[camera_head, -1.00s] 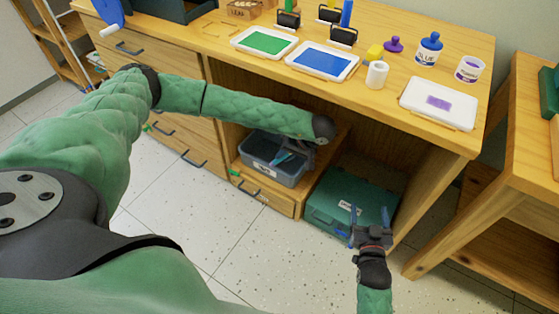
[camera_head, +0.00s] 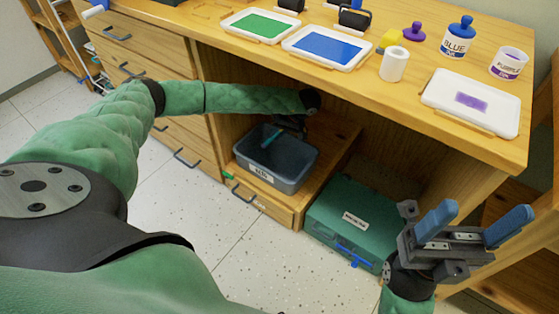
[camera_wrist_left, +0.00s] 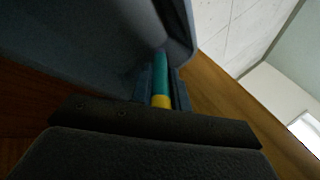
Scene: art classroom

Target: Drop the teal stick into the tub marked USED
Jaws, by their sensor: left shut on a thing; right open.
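The teal stick (camera_wrist_left: 160,75), with a yellow band, is held between the fingers of my left gripper (camera_wrist_left: 161,88) in the left wrist view. In the head view the stick (camera_head: 271,138) slants down over the open grey-blue tub (camera_head: 272,178). The tub has a small white label on its front, too small to read surely. My left gripper (camera_head: 287,128) is shut on the stick above the tub's back part, partly hidden by its own wrist. I cannot tell whether the stick touches the tub's inside. My right gripper (camera_head: 486,210) is open and empty at the right.
The tub stands on a low wooden shelf under the table (camera_head: 400,112). A closed green case (camera_head: 335,205) with a blue latch lies to its right. The tabletop edge overhangs the shelf.

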